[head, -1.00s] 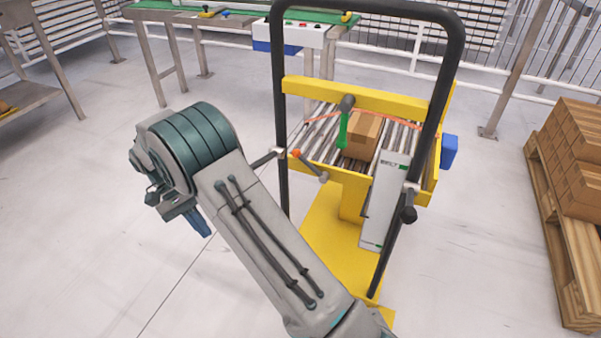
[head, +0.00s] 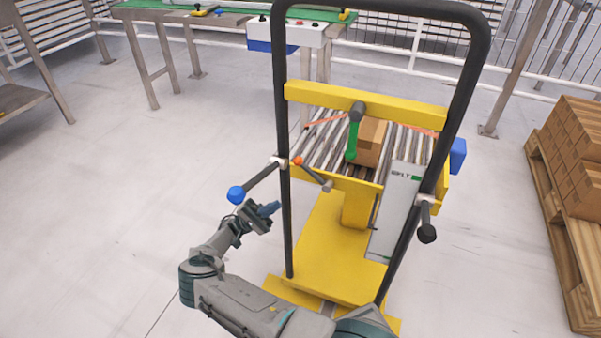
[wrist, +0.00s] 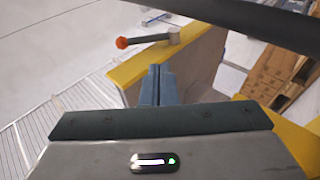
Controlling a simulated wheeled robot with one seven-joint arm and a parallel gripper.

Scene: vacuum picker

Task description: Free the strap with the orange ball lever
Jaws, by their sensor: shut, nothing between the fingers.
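The orange ball lever (head: 314,174) sits on the yellow front edge of the cart. Its orange ball is at the upper left end, and it also shows in the wrist view (wrist: 148,40). The orange-red strap (head: 325,121) runs across the rollers and passes by a cardboard box (head: 370,142); its ends are partly hidden. My gripper (head: 276,207) is shut and empty, left of the cart's left black post and below the orange ball. In the wrist view, the closed fingertips (wrist: 157,70) point toward the yellow edge, apart from the lever.
A blue ball lever (head: 236,194) sticks out left of the post, just above my gripper. A green lever (head: 351,140) and a black ball lever (head: 427,233) are also on the cart. The black frame (head: 283,225) stands close by. Floor at left is clear.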

